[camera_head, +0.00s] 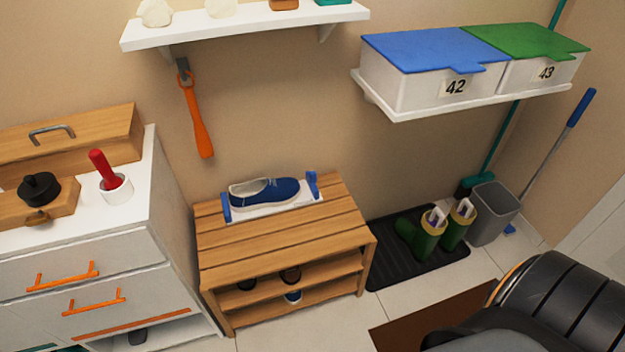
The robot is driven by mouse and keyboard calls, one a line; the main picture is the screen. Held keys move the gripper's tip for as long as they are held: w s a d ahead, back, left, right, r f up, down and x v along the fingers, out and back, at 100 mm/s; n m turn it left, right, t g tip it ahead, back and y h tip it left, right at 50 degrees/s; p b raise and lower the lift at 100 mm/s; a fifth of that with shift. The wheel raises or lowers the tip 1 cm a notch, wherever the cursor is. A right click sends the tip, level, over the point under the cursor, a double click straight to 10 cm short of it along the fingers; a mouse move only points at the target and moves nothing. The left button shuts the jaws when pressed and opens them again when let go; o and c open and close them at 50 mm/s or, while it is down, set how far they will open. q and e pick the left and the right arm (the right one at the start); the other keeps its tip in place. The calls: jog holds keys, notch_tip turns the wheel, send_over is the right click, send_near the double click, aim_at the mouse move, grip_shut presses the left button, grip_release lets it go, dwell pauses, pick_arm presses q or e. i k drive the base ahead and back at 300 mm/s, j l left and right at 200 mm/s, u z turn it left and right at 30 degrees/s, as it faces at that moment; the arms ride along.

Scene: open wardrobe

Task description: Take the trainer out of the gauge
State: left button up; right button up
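The trainer (280,192) is a blue shoe with a white sole and pale inside. It sits in the gauge (240,215), a white plate with a blue upright piece at each end, on top of the slatted wooden bench (280,245). The trainer lies lengthwise between the two blue end pieces, its toe towards the right one. I cannot tell whether it touches them. Neither of my grippers shows in this view.
White drawers (75,265) stand left of the bench. An orange shoehorn (195,115) hangs above it. Green boots (432,232) stand on a black tray (385,270) to the right. A shelf (460,100) holds lidded boxes. A dark ridged shape fills the bottom right corner.

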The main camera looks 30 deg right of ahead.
aim_at(259, 193)
jog(key=i+l, duration=0.1)
jog(key=l, duration=0.7)
jog(key=i+l, duration=0.15)
jog(key=l, duration=0.2)
jog(key=i+l, duration=0.1)
jog(key=l, duration=0.3)
